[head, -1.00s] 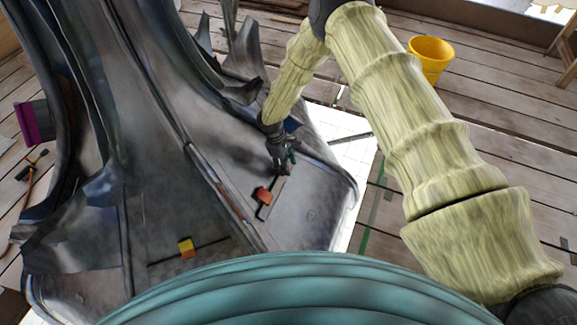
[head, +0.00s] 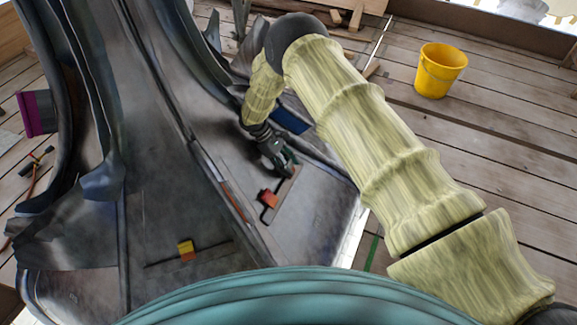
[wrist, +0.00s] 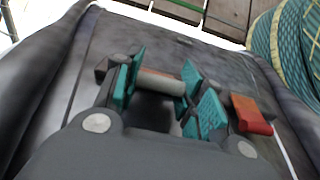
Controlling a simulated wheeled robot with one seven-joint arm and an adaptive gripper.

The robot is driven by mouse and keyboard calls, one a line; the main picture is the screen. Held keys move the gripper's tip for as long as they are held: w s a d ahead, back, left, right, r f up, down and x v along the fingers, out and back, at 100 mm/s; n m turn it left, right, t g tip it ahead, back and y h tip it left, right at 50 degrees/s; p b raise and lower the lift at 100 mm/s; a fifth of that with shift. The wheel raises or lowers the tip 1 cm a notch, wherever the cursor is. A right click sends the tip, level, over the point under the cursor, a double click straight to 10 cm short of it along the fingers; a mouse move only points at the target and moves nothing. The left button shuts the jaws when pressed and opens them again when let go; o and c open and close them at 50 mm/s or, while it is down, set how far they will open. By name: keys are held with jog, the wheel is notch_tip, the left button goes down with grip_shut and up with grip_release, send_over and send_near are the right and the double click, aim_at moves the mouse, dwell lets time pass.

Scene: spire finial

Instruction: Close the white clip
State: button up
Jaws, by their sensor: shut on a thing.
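My gripper (head: 286,168) is low over the right panel of the dark metal spire piece (head: 165,215). In the wrist view its teal finger pads (wrist: 160,84) are on either side of a short pale grey-beige bar (wrist: 160,83), and they are shut on it. This bar may be part of the white clip, but I cannot tell for sure. The fingers hide its ends. An orange-red clip-like block (head: 268,198) on a dark bar lies just below the gripper in the head view. It also shows right of the fingers in the wrist view (wrist: 250,113).
A yellow-and-red block (head: 187,250) on another dark bar sits on the left panel. Raised dark fins stand left and behind my gripper. A yellow bucket (head: 440,70) stands on the plank floor at right. A purple object (head: 38,113) and a hammer-like tool (head: 35,172) are at left.

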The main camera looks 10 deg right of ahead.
jog(key=o, duration=1)
jog(key=shift+v, duration=3.8)
